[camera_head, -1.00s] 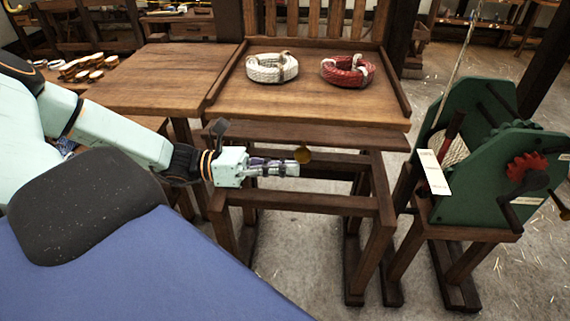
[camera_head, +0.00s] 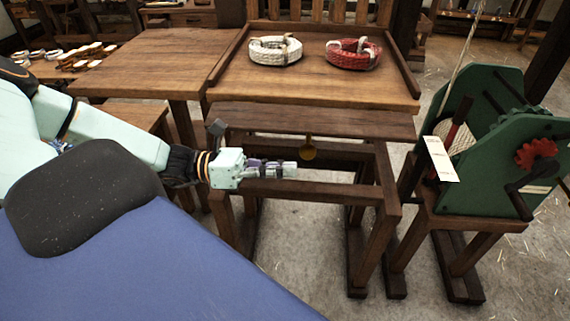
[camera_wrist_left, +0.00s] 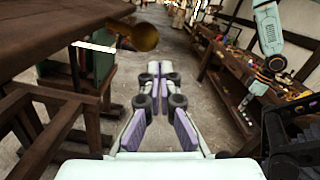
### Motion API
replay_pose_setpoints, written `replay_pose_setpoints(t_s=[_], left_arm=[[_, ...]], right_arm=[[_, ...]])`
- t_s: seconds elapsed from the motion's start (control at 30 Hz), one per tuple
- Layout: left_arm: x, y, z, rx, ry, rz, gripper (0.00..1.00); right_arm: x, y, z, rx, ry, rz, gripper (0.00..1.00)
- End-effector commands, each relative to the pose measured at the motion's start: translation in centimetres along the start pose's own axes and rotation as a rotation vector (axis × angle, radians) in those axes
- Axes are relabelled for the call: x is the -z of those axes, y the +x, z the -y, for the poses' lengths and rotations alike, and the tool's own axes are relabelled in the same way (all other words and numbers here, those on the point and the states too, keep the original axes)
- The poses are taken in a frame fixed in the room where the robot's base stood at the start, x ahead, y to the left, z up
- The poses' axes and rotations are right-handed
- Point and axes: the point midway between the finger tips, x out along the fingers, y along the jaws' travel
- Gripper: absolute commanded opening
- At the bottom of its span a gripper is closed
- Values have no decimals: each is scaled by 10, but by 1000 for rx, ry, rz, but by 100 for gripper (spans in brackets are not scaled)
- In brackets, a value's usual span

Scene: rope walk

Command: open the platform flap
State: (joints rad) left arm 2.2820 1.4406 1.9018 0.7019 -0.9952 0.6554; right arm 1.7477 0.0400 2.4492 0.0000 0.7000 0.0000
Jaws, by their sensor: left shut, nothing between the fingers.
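The platform flap (camera_head: 310,120) is a brown wooden board along the front of the platform, above an open wooden frame.
A white rope coil (camera_head: 275,50) and a red rope coil (camera_head: 353,54) lie on the platform (camera_head: 315,85). A green crank machine (camera_head: 485,150) stands at the right. A wooden rail (camera_head: 320,193) of the frame runs just below my left gripper.

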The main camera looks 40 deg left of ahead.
Motion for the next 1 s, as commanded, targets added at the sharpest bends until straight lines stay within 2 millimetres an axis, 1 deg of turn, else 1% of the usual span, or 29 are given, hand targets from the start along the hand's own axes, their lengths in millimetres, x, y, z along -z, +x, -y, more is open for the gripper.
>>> replay_pose_setpoints(t_s=[0.03, 0.17, 0.3, 0.5, 0.6, 0.77, 1.0], left_arm=[[-6, -6, 0, -4, 0, 0, 0], [-8, -21, 1, -4, -1, -2, 0], [-8, -44, 1, -5, -1, -3, 0], [-7, -77, 1, -3, 0, -4, 0], [-6, -87, 1, -3, 0, -3, 0], [-5, -94, 1, -1, -1, -1, 0], [-5, -94, 1, 0, 1, -1, 0]], right_arm=[[0, -11, 0, 0, 0, -1, 0], [1, -24, 0, 0, 0, -2, 0], [1, -37, 0, 0, 0, -2, 0], [1, -50, 0, 0, 0, -2, 0], [0, -52, 0, 0, 0, -1, 0], [0, -53, 0, 0, 0, -1, 0], [0, -52, 0, 0, 0, -1, 0]])
